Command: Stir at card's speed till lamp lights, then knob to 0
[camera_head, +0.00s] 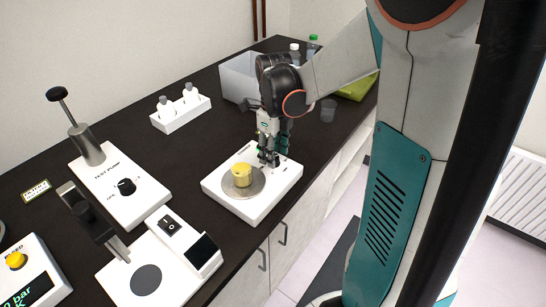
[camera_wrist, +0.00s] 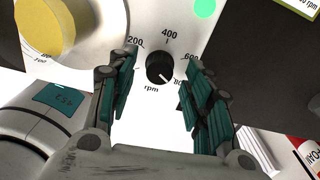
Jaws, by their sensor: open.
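The white stirrer (camera_head: 225,205) has a round grey plate with a beaker of yellow liquid (camera_head: 242,175) on it; the beaker also shows at the upper left of the wrist view (camera_wrist: 45,25). In the wrist view, the black knob (camera_wrist: 160,68) sits on a dial marked 200, 400, 600 and 800 rpm. Its white pointer line is turned to the lower right, towards 800. The round lamp (camera_wrist: 204,8) above the dial is bright green. My gripper (camera_head: 270,160) points down over the stirrer; its open fingers are on either side of the knob, apparently not touching it. The card (camera_wrist: 300,8) is cut off, showing only "0 rpm".
To the left are a test pump (camera_head: 120,185), a white instrument with a dark disc (camera_head: 170,262) and a device with a yellow button (camera_head: 28,275). A bottle rack (camera_head: 181,115) and a grey bin (camera_head: 238,77) stand behind. The stirrer is near the counter's front edge.

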